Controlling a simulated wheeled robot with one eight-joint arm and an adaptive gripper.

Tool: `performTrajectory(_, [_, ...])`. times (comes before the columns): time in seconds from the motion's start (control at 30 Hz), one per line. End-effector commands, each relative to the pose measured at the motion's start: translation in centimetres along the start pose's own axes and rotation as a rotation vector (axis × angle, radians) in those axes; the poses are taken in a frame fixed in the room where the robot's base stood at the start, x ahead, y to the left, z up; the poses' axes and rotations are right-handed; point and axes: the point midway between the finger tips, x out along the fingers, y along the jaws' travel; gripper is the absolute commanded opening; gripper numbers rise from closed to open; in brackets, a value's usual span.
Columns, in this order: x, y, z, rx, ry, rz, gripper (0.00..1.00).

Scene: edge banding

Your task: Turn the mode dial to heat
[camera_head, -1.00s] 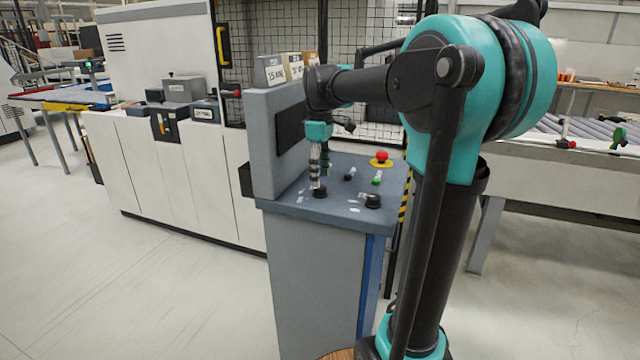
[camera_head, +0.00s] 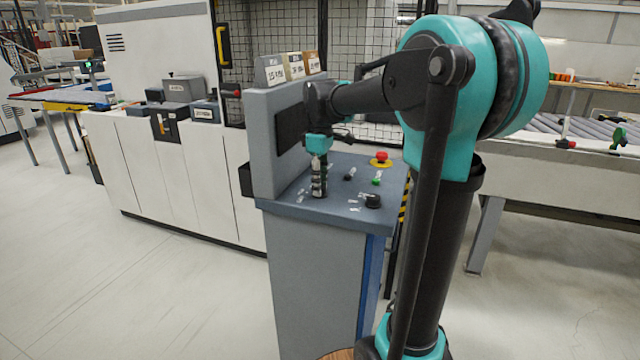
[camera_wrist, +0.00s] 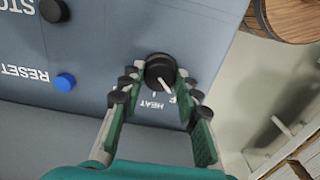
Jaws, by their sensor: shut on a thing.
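The mode dial (camera_wrist: 158,68) is a round black knob with a white pointer line, seen in the wrist view near the console's edge. The line points down and right, between the HEAT label (camera_wrist: 152,105) and a partly hidden label ending in F. My gripper (camera_wrist: 160,82) has one finger on each side of the dial and is shut on it. In the head view, my gripper (camera_head: 318,188) points down onto the front left of the console panel and hides the dial there.
The grey console (camera_head: 318,265) has a screen at its back left. A red emergency button (camera_head: 381,157), a green button (camera_head: 376,182) and another black knob (camera_head: 373,201) stand on the panel. A blue RESET button (camera_wrist: 65,82) shows in the wrist view.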

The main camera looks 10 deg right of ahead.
Motion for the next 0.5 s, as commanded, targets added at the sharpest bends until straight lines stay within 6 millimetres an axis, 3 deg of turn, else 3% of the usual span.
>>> performTrajectory(0.5, [-0.02, 0.0, 0.0, 0.139, 0.0, 0.0, 0.03])
